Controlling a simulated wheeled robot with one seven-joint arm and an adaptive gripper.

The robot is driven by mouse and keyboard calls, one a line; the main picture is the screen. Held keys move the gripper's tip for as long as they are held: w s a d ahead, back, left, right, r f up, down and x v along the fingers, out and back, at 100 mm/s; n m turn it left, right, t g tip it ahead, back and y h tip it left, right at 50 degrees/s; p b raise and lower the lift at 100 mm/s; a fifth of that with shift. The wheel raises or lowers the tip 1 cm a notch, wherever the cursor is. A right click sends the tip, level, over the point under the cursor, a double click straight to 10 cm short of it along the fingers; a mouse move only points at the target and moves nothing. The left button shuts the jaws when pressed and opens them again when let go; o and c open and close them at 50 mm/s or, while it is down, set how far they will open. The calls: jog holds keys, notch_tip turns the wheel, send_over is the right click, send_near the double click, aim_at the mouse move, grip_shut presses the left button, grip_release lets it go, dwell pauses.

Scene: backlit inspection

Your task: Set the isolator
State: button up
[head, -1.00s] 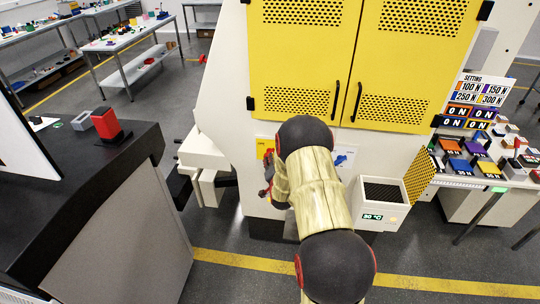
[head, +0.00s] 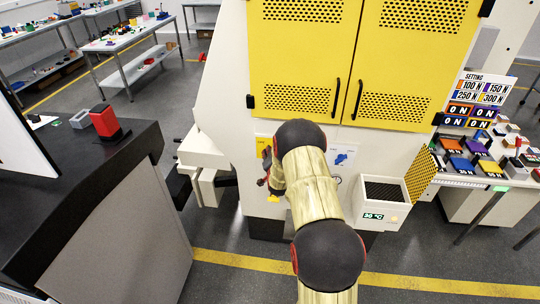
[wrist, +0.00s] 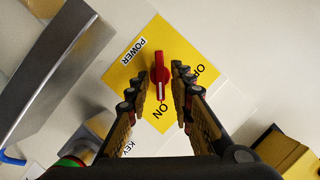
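The isolator is a red rotary handle (wrist: 160,69) on a yellow plate (wrist: 133,70) marked POWER, ON and OFF in the wrist view. The white line on the handle points down the picture, toward the word ON. My gripper (wrist: 161,76) is open, with one finger on each side of the handle and a visible gap to each. In the head view the yellow plate (head: 263,145) shows on the cabinet front, left of my arm. My gripper (head: 265,180) is at the plate's lower side there, and the handle cannot be made out.
A blue switch (head: 341,158) sits on the panel right of my arm. An open bin (head: 374,212) juts out farther right. Yellow doors (head: 345,60) with black handles are above. In the wrist view a grey metal part (wrist: 50,75) stands at left and a yellow-black block (wrist: 285,152) at lower right.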

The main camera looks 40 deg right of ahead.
grip_shut()
dwell(0.6)
jog(key=shift+w+a+n+g+h+p, duration=0.2)
jog(key=shift+n+g+h+p, duration=1)
jog(key=shift+n, duration=0.85)
jog(key=shift+w+a+n+g+h+p, duration=0.2)
jog(key=shift+n+g+h+p, duration=0.6)
jog(key=shift+n+p, duration=1)
jog(key=shift+w+a+n+g+h+p, duration=0.2)
jog(key=shift+n+g+h+p, duration=0.8)
jog(key=shift+n, duration=1.25)
jog(key=shift+o, duration=1)
grip_release()
